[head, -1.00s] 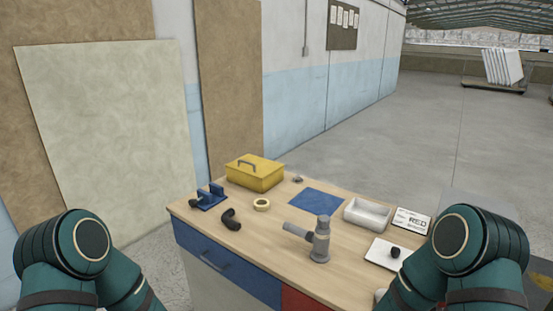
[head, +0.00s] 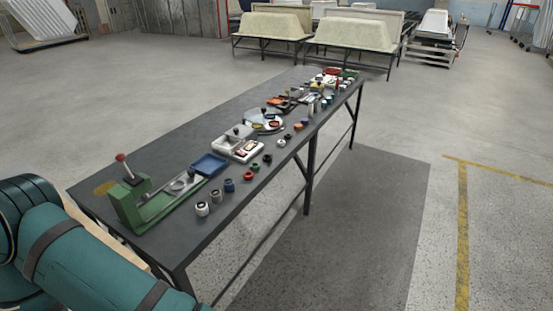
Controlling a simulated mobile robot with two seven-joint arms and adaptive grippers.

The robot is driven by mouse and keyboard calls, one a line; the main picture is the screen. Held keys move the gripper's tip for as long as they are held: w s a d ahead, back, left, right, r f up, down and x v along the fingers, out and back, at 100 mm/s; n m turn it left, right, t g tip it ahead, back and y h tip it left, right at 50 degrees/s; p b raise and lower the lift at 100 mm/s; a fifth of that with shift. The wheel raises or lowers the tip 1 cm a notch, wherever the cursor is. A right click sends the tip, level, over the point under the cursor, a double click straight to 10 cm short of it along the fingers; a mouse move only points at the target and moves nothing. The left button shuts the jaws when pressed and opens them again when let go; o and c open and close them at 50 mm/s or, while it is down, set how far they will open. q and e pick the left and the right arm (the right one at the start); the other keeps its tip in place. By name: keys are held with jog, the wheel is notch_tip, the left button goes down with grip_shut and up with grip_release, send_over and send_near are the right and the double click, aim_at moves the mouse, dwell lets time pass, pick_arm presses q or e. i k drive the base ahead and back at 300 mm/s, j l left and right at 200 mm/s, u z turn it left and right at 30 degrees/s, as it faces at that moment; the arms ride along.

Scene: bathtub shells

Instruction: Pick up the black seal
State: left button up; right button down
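A row of small coloured ring-like parts runs along the near right edge of a long dark table (head: 120,215). A small black part (head: 267,159), which looks like the black seal, stands in this row just beyond a green part (head: 255,167) and a red part (head: 248,175). Other small dark parts lie farther along, too small to tell apart. My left arm shows at the lower left, but neither gripper is in view.
A green lever fixture (head: 142,205) stands at the table's near end. A blue tray (head: 210,164) and a pale tray (head: 238,145) lie beyond it. Open floor (head: 400,130) is to the right. Bathtub shells (head: 352,33) stand on frames behind.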

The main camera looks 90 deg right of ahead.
aim_at(266, 158)
jog(key=z, duration=2.85)
jog(key=i+l+z, duration=0.1)
jog(key=i, duration=0.3)
